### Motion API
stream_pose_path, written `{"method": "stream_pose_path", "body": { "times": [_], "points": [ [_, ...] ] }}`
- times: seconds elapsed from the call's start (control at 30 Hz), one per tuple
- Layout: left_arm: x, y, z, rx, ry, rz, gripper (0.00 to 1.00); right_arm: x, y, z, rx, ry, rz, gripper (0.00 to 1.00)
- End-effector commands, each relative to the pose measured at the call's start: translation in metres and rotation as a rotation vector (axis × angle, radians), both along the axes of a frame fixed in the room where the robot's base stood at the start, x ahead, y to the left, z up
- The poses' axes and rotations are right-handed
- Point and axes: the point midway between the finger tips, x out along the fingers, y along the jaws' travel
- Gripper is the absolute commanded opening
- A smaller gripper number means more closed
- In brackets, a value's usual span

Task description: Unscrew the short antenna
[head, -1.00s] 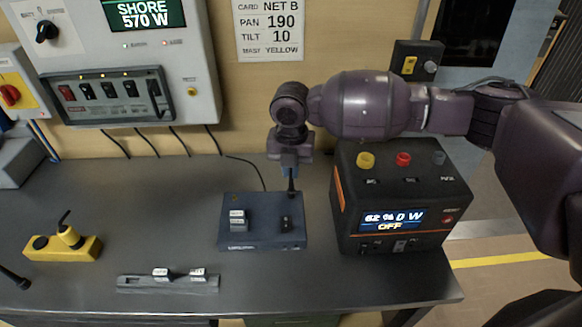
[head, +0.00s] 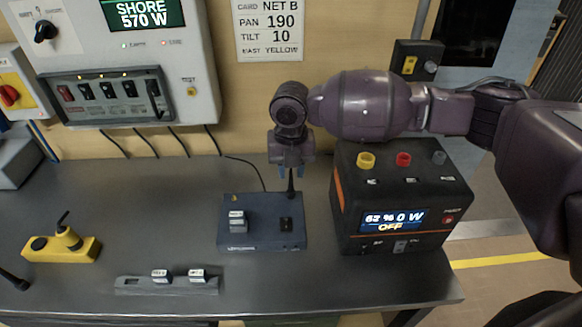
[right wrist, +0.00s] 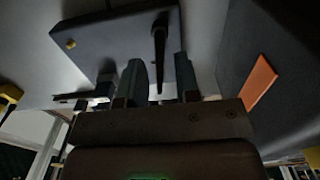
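The short antenna (head: 291,184) is a thin black rod standing upright near the back right of a blue-grey box (head: 262,240) on the bench. My right gripper (head: 290,171) is above the box, pointing down, with its two blue-grey fingers spread apart. The antenna's upper end is between or just below the fingers. In the right wrist view the antenna (right wrist: 160,50) shows between the open fingertips (right wrist: 158,72), with gaps on both sides. The blue-grey box (right wrist: 115,42) is beyond it. My left gripper is not in view.
A dark power unit (head: 400,185) with an orange edge stands close to the right of the box. A yellow block (head: 85,252) stands at left. A grey rack (head: 130,287) with two white-labelled cards lies in front. The steel bench (head: 150,215) is clear between them.

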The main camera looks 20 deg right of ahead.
Motion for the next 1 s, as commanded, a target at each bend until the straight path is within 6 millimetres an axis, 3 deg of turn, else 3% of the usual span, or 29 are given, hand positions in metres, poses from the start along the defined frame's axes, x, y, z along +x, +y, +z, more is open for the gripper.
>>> {"method": "stream_pose_path", "body": {
  "times": [1.0],
  "points": [
    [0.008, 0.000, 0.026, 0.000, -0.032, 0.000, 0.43, 0.000, 0.000, 0.001, 0.001, -0.001, -0.177, 0.30]
  ]
}}
